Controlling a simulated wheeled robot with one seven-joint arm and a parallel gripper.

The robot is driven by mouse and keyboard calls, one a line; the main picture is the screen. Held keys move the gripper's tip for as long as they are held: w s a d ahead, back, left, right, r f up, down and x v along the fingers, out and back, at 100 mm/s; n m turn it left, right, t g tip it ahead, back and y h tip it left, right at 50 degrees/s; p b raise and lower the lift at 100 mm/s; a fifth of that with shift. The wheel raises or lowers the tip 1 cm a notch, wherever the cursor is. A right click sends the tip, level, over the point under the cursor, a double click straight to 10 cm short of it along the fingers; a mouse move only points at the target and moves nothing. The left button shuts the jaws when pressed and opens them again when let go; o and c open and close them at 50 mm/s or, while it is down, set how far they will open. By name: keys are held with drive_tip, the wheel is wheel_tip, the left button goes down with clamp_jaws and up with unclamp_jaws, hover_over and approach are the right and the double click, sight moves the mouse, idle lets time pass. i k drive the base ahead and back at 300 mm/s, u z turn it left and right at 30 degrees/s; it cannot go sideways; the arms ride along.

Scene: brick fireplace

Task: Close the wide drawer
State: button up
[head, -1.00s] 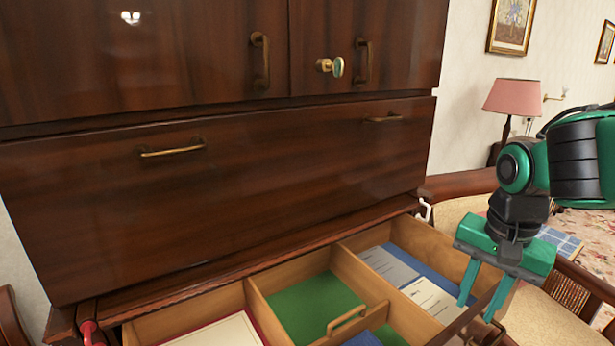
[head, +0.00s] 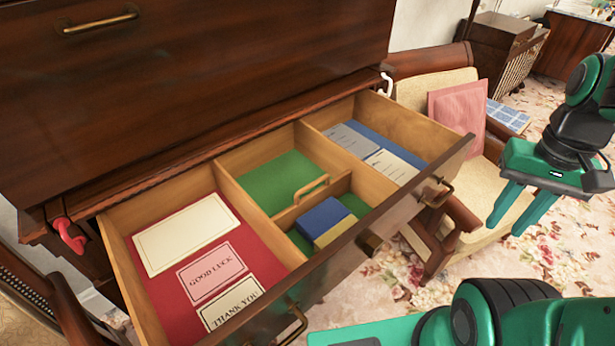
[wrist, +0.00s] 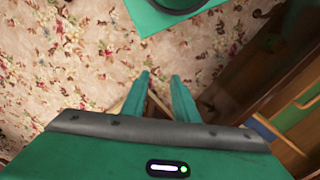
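The wide drawer (head: 350,240) is pulled out from the dark wooden cabinet (head: 200,70). Its front carries two metal handles, one near the right end (head: 437,193) and one near the left end (head: 290,325), with a small knob between them. My gripper (head: 512,222) is to the right of the drawer front, apart from it, with its two green fingers spread and nothing between them. In the wrist view the open fingers (wrist: 160,92) point over the floor, and part of the drawer (wrist: 290,115) shows at the right.
Inside the drawer are cards (head: 212,278), a blue and yellow box (head: 325,220) and papers (head: 395,165) in divided compartments. An armchair with a pink cushion (head: 458,115) stands close behind the drawer's right end. Flowered carpet (head: 400,285) lies in front.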

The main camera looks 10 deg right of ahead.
sight(256, 179)
drive_tip(key=z, duration=0.65)
drive_tip(key=k, duration=1.5)
drive_tip(key=u, duration=0.55)
drive_tip(key=i, duration=1)
drive_tip(key=z, duration=0.05)
